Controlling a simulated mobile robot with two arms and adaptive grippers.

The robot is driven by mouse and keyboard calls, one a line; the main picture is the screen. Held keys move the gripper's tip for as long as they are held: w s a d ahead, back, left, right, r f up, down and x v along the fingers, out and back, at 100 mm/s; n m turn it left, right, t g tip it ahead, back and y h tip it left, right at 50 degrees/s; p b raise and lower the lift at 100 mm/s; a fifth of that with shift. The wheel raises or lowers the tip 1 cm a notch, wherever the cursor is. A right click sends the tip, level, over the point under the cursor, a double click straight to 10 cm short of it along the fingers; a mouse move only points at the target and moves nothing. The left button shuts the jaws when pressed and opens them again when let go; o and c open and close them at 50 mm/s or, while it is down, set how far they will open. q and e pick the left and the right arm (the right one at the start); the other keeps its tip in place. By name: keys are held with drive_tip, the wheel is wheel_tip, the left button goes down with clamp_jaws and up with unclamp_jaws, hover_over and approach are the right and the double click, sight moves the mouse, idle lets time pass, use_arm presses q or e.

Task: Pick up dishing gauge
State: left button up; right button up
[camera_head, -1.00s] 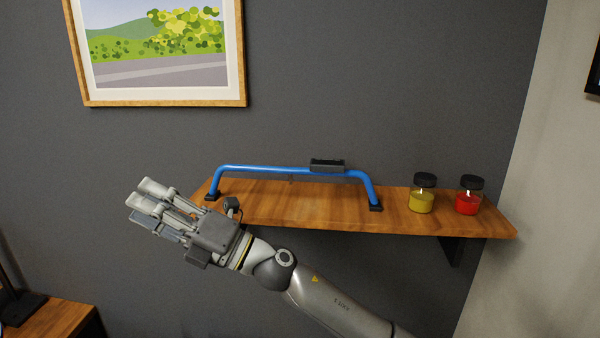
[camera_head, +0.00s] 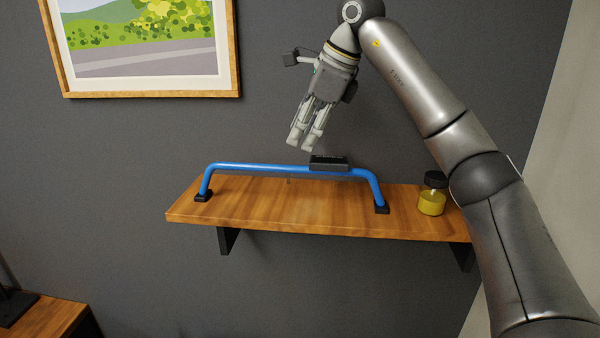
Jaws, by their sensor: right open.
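The dishing gauge (camera_head: 245,168) is a blue bent bar standing on the wooden shelf. It has a black foot at each end and a black box on its top bar, right of the middle. My right gripper (camera_head: 305,144) hangs above the bar, fingers pointing down and slightly left, just left of the black box. It is open and holds nothing. The fingertips look a little above the bar; I cannot tell their exact depth from it. My left gripper is not in view.
The wooden shelf (camera_head: 290,216) is fixed to a dark grey wall. A jar with yellow contents (camera_head: 431,203) stands at its right, close to my right arm. A framed picture (camera_head: 150,94) hangs at upper left. The shelf's left end is clear.

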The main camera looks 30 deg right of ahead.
sight(287, 168)
drive_tip(key=p+x, duration=0.1)
drive_tip(key=x, duration=0.4)
drive_tip(key=shift+d+f, duration=0.1)
drive_tip(key=shift+d, duration=0.05)
drive_tip(key=shift+w+a+f+p, duration=0.15)
drive_tip(key=shift+a+f+p, duration=0.05)
drive_tip(key=shift+f+p, duration=0.3)
drive_tip(key=p+x, duration=0.1)
drive_tip(key=x, duration=0.2)
drive_tip(key=shift+a+f, duration=0.15)
drive_tip(key=shift+w+f, duration=0.15)
drive_tip(key=shift+f, duration=0.25)
drive_tip(key=shift+r, duration=0.1)
clamp_jaws()
